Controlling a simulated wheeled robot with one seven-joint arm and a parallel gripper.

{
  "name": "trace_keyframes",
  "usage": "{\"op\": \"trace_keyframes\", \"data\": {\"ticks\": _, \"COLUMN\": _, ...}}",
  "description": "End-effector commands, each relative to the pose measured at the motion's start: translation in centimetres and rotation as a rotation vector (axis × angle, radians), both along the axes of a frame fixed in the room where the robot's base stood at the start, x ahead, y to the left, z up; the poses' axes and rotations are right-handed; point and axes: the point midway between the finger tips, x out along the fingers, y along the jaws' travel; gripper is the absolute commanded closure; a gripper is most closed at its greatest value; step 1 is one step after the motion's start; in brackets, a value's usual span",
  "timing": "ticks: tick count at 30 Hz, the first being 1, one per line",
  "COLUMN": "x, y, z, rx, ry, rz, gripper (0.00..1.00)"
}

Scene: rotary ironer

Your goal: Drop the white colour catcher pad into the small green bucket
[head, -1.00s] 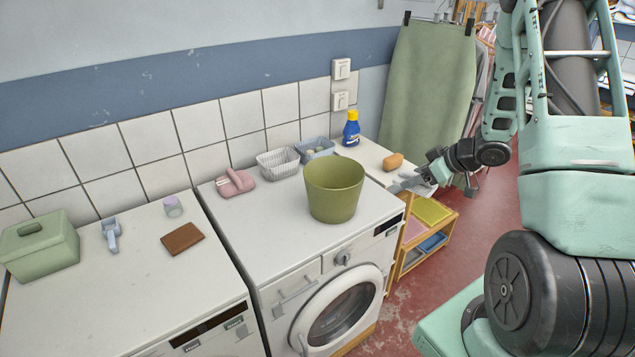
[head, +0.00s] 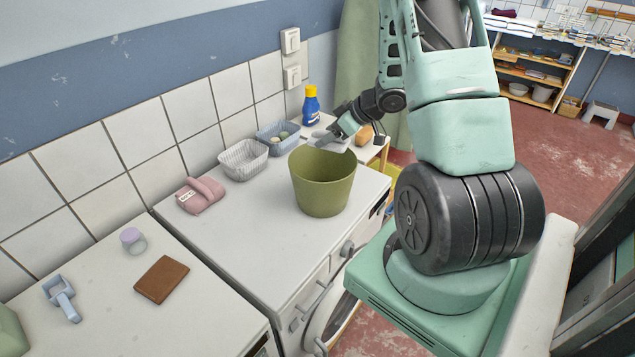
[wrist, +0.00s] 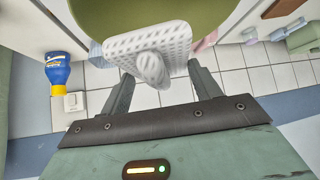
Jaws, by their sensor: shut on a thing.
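The green bucket (head: 322,190) stands upright on the washing machine in the head view. It also fills the top of the wrist view (wrist: 95,15). My gripper (head: 328,137) is just behind the bucket's far rim in the head view, near rim height or above. In the wrist view my gripper (wrist: 162,78) is shut on the white colour catcher pad (wrist: 122,48), a dimpled sheet with a bunched knob between the fingers. The pad overlaps the bucket in that view.
A white basket (head: 243,160), a blue basket (head: 279,137) and a blue bottle (head: 311,106) stand behind the bucket. A pink folded cloth (head: 200,195) lies to its left. An orange-brown item (head: 365,135) sits behind my gripper. The machine top in front is clear.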

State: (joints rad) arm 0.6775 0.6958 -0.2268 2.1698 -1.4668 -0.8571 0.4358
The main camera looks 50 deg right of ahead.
Motion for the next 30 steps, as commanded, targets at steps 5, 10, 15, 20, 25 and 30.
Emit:
{"op": "trace_keyframes", "data": {"ticks": 5, "x": 0.0, "y": 0.0, "z": -2.4, "rx": 0.001, "ry": 0.0, "rz": 0.001, "gripper": 0.63}}
{"op": "trace_keyframes", "data": {"ticks": 10, "x": 0.0, "y": 0.0, "z": -4.4, "rx": 0.0, "ry": 0.0, "rz": 0.0, "gripper": 0.63}}
{"op": "trace_keyframes", "data": {"ticks": 15, "x": 0.0, "y": 0.0, "z": -5.4, "rx": 0.001, "ry": -0.001, "rz": -0.001, "gripper": 0.63}}
{"op": "trace_keyframes", "data": {"ticks": 20, "x": 0.0, "y": 0.0, "z": -5.3, "rx": 0.001, "ry": -0.001, "rz": -0.001, "gripper": 0.63}}
{"op": "trace_keyframes", "data": {"ticks": 25, "x": 0.0, "y": 0.0, "z": -5.3, "rx": 0.001, "ry": 0.0, "rz": -0.001, "gripper": 0.26}}
{"op": "trace_keyframes", "data": {"ticks": 30, "x": 0.0, "y": 0.0, "z": -5.3, "rx": 0.001, "ry": 0.0, "rz": -0.001, "gripper": 0.12}}
